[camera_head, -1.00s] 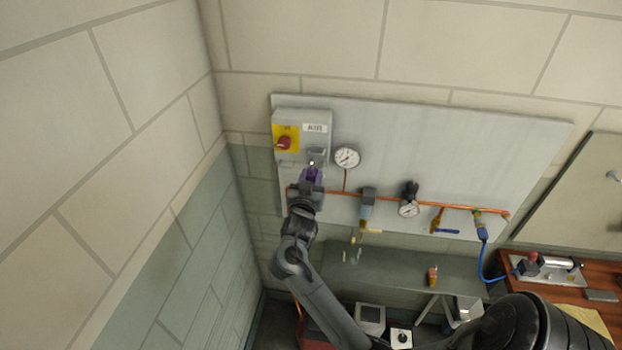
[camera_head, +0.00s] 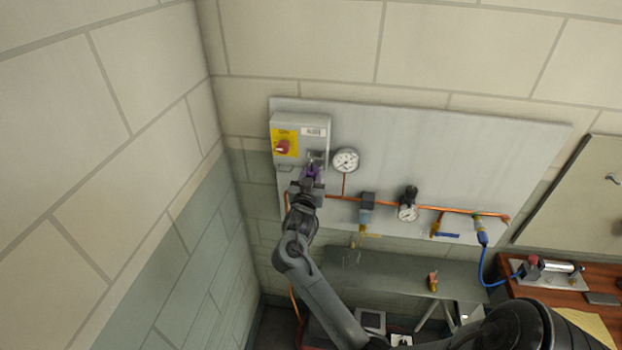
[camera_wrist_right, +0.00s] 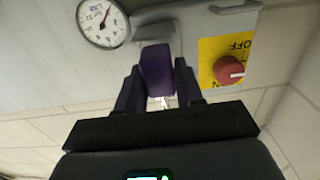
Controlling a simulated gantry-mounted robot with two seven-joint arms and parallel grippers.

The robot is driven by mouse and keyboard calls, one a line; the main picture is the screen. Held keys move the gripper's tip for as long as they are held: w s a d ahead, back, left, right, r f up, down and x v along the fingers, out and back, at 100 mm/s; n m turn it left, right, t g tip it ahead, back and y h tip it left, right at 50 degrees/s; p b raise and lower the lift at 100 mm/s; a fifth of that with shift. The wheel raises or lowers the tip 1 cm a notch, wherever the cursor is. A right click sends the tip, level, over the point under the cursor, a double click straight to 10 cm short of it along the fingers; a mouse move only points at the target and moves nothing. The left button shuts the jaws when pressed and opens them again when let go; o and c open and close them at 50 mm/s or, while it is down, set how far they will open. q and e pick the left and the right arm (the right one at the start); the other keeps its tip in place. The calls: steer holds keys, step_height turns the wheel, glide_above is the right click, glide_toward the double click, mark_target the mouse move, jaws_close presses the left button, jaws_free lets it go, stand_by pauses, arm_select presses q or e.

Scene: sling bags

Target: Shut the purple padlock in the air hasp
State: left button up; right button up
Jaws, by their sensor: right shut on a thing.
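The purple padlock (camera_head: 313,172) is between the fingers of my right gripper (camera_head: 309,180), just below the hasp (camera_head: 317,156) on the grey AIR box (camera_head: 302,127). In the right wrist view the padlock body (camera_wrist_right: 157,70) sits between the two dark fingers of the right gripper (camera_wrist_right: 158,88), which is shut on it. The hasp's grey metal (camera_wrist_right: 154,31) shows just beyond the padlock. The shackle is hidden, so I cannot tell whether it passes through the hasp. My left gripper is not in view.
A red knob (camera_head: 283,147) on a yellow plate is left of the hasp. A pressure gauge (camera_head: 345,160) is close on its right. A copper pipe (camera_head: 340,198) with valves runs below along the grey panel (camera_head: 470,150). The side wall is to the left.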

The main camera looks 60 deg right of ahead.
mark_target(314, 167)
steer(key=shift+x, duration=1.05)
steer(key=shift+b+x, duration=0.6)
steer(key=shift+x, duration=0.45)
steer(key=shift+d, duration=0.15)
steer(key=shift+f, duration=0.1)
steer(key=o, duration=1.1)
steer(key=shift+o, duration=0.7)
steer(key=o, duration=0.5)
steer(key=shift+o, duration=0.2)
